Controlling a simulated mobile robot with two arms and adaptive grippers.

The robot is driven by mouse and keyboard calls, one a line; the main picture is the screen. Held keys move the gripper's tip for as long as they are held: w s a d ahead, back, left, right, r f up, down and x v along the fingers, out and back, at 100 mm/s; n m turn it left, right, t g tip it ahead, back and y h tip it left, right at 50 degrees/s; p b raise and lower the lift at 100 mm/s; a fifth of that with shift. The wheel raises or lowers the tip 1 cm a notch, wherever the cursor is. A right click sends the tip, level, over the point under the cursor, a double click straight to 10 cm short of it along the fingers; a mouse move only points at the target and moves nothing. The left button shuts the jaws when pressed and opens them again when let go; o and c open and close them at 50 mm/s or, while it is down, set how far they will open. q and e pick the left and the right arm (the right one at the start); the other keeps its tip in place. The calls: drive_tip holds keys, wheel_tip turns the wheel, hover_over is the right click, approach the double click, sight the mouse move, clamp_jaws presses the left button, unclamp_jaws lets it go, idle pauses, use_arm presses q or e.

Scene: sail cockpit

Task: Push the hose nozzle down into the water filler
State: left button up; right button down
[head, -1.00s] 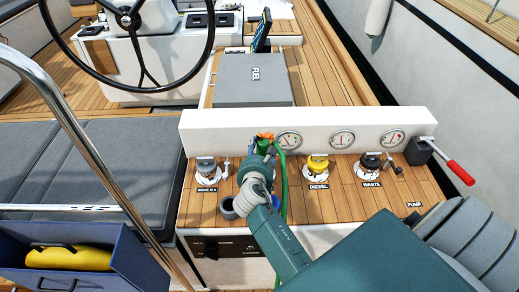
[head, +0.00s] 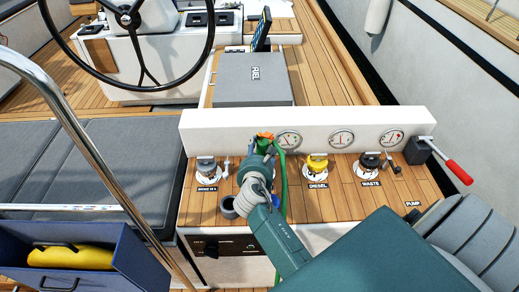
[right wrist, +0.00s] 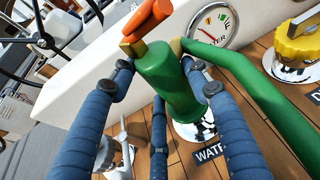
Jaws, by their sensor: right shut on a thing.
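The hose nozzle has a green body (right wrist: 170,85) and an orange lever, which shows as a small orange spot (head: 265,137) in the head view. My right gripper (head: 264,150) is shut around the green body, with blue-grey fingers on both sides of it in the right wrist view (right wrist: 160,88). The nozzle's lower end meets the chrome ring of the water filler (right wrist: 207,132), beside a partly hidden "WAT" label. How deep it sits is hidden. The green hose (right wrist: 250,100) leaves the nozzle's top and runs down to the right. My left gripper is not in view.
A yellow diesel cap (head: 317,162) and a dark waste cap (head: 370,160) stand to the right. Another capped filler (head: 207,165) stands at left. A white gauge panel (head: 225,128) rises close behind. A red-handled pump lever (head: 458,172) is at far right.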

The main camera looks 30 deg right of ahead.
drive_tip(key=shift+f+b, duration=0.35)
drive_tip(key=shift+f, duration=0.1)
idle(0.4)
drive_tip(key=c, duration=1.2)
unclamp_jaws()
drive_tip(key=shift+o, duration=0.2)
drive_tip(key=shift+f, duration=0.1)
drive_tip(key=shift+s+a+r+p, duration=0.3)
drive_tip(key=shift+s+a+p, duration=0.15)
drive_tip(key=shift+p, duration=0.1)
drive_tip(key=shift+p+v, duration=1.15)
drive_tip(key=shift+v, duration=0.9)
drive_tip(key=p+v, duration=0.2)
drive_tip(key=v, duration=0.3)
drive_tip(key=shift+s+a+p, duration=0.15)
drive_tip(key=shift+s+p, duration=0.15)
drive_tip(key=shift+p, duration=0.05)
